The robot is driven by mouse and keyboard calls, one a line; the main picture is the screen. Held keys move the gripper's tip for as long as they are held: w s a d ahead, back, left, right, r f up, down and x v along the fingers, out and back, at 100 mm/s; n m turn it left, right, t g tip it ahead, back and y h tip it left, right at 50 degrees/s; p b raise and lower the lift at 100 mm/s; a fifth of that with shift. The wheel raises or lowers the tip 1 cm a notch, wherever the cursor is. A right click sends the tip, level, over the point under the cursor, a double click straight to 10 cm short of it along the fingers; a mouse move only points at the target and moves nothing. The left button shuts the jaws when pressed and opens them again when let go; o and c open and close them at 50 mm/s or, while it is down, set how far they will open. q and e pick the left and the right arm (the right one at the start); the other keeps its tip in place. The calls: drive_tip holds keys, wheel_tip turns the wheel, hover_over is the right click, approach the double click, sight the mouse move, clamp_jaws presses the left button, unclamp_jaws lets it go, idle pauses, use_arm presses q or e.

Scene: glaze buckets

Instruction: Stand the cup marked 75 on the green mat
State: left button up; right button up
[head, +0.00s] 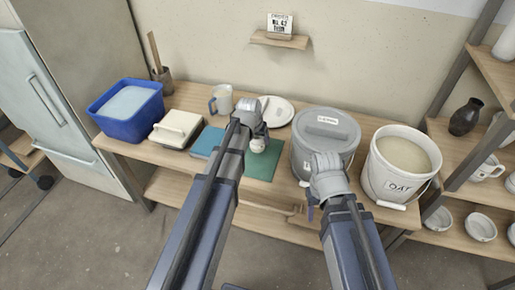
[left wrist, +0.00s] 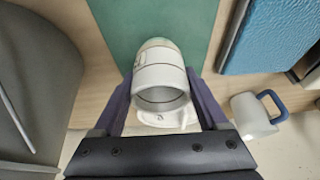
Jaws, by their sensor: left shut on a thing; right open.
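A small white cup (head: 258,145) is held in my left gripper, whose fingers close on both sides of it in the left wrist view (left wrist: 161,104). The cup (left wrist: 160,75) points its open mouth toward the wrist camera; no number can be read on it. The green mat (head: 262,169) lies on the table and also shows beyond the cup in the left wrist view (left wrist: 190,20). In the head view the cup overlaps the mat's far part; I cannot tell whether it touches. My right gripper (head: 310,207) is open in front of the grey bucket, partly hidden by its own wrist.
The lidded grey bucket (head: 325,128) stands right of the mat, with a white glaze bucket (head: 397,180) further right. A blue book-like block (head: 208,141) is left of the mat. A blue-handled mug (head: 222,100) and white plate (head: 283,112) stand behind.

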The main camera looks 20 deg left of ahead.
sight(257, 145)
use_arm(q)
drive_tip(key=shift+f+b, duration=1.65)
drive_tip(key=shift+f, duration=0.15)
drive_tip(key=shift+f, duration=0.25)
drive_tip(key=o, duration=1.4)
drive_tip(key=shift+r, duration=0.1)
drive_tip(key=shift+o, duration=0.2)
drive_tip(key=shift+r, duration=0.15)
drive_tip(key=p+v, duration=1.1)
drive_tip(key=v, duration=0.1)
drive_tip(key=s+d+m+g, duration=0.1)
drive_tip(key=s+d+g, duration=0.1)
drive_tip(key=s+d, duration=0.4)
drive_tip(key=s+d+f+m+g+y, duration=0.1)
drive_tip(key=s+d+m+g, duration=0.1)
drive_tip(key=s+d, duration=0.5)
drive_tip(key=s, duration=0.6)
drive_tip(key=shift+s+d+f+g+y, duration=0.25)
drive_tip(key=shift+d+g+y, duration=0.05)
drive_tip(key=shift+g, duration=0.1)
